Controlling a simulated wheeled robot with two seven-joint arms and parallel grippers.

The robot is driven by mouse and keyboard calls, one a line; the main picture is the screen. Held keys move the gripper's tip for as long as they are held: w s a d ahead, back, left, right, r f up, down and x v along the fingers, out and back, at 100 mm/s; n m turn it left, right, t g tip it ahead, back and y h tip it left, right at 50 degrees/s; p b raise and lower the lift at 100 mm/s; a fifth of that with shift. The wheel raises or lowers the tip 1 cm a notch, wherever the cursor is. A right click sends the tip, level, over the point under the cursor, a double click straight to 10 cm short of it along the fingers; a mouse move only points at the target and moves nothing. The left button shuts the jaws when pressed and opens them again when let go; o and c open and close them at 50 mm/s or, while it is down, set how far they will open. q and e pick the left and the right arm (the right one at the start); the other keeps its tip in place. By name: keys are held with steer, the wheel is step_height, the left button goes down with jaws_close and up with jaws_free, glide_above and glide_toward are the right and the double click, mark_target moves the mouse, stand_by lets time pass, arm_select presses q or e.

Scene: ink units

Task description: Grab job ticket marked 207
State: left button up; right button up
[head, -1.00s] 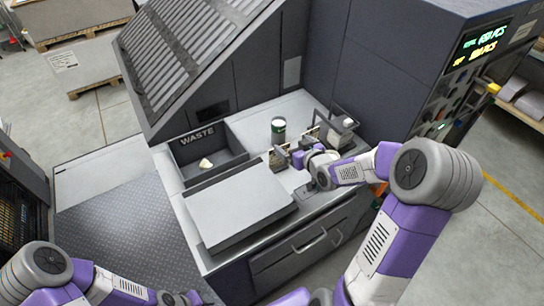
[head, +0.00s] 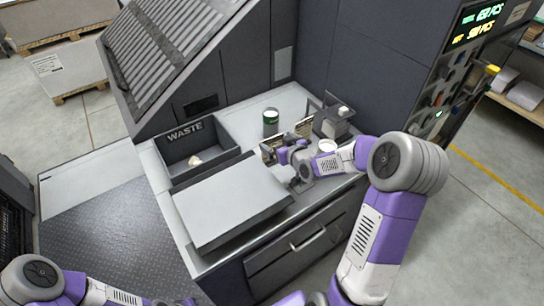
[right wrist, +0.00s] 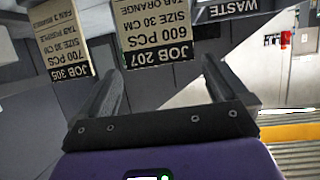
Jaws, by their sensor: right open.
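The job ticket marked 207 (right wrist: 155,35) is a pale card with dark print, upside down in the right wrist view. It hangs just beyond and between the fingers of my right gripper (right wrist: 160,78), which is open and empty. In the head view the right gripper (head: 284,155) is close beside the left-hand card (head: 267,152), which appears to be this ticket; its print is unreadable there. A second ticket, marked 305 (right wrist: 62,40), hangs to the left in the wrist view. My left gripper (head: 182,301) is at the bottom edge of the head view, mostly cut off.
The waste bin (head: 205,166) stands left of the tickets, with a pale crumpled scrap inside. A green-and-white can (head: 271,123) stands behind the tickets. A grey flat-topped block (head: 225,205) lies in front. A dark holder (head: 334,122) stands at the right.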

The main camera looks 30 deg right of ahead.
mark_target(272, 138)
steer(key=shift+x, duration=1.6)
steer(key=shift+r, duration=0.1)
steer(key=shift+c, duration=0.2)
steer(key=c, duration=1)
steer(key=shift+r, duration=0.1)
